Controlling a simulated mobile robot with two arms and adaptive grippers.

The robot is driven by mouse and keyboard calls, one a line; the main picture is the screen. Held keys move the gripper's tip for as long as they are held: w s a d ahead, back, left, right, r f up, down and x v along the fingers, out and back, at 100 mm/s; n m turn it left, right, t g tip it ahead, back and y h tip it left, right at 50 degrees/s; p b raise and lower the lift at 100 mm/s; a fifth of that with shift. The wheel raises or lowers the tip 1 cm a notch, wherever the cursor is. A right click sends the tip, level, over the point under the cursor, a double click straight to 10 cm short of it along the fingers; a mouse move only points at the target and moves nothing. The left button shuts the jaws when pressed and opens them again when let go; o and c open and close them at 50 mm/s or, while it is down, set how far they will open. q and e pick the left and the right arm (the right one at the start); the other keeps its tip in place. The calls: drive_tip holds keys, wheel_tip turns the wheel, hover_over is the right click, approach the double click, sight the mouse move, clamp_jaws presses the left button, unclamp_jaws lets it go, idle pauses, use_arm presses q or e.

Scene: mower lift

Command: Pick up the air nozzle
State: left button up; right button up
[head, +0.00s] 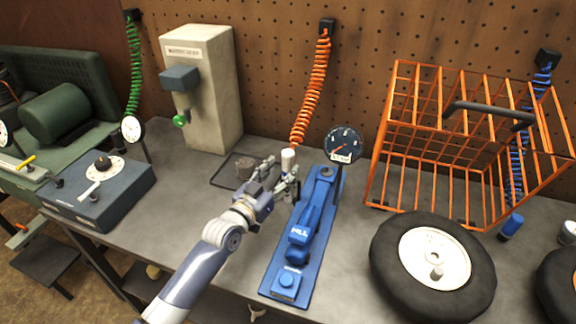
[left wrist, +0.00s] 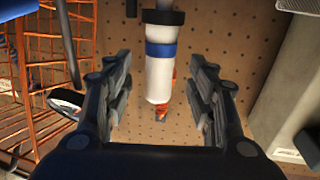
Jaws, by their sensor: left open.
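The air nozzle (head: 288,158) is a white cylinder hanging upright at the lower end of an orange coiled hose (head: 313,85). In the left wrist view the nozzle (left wrist: 159,70) shows a blue band and a dark end, and the orange hose shows behind it. My left gripper (head: 282,177) reaches over the bench to the nozzle. Its jaws are open, one on each side of the nozzle, with gaps visible on both sides in the left wrist view (left wrist: 162,100). My right gripper is not in view.
A blue tool with a gauge (head: 342,144) lies just right of my gripper. A grey box (head: 205,85) stands behind left. An orange wire cage (head: 455,140) and a wheel (head: 385,262) are at right. A blue-grey gauge unit (head: 130,190) sits left. Some bench front-left is clear.

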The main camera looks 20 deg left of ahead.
sight(285, 167)
use_arm(q)
drive_tip(key=x, duration=0.3)
drive_tip(key=shift+w+d+r, duration=0.1)
drive_tip(key=shift+w+r, duration=0.1)
drive_tip(key=shift+w, duration=0.05)
drive_tip(key=shift+w+p, duration=0.3)
drive_tip(key=shift+s, duration=0.1)
drive_tip(key=c, duration=0.3)
clamp_jaws()
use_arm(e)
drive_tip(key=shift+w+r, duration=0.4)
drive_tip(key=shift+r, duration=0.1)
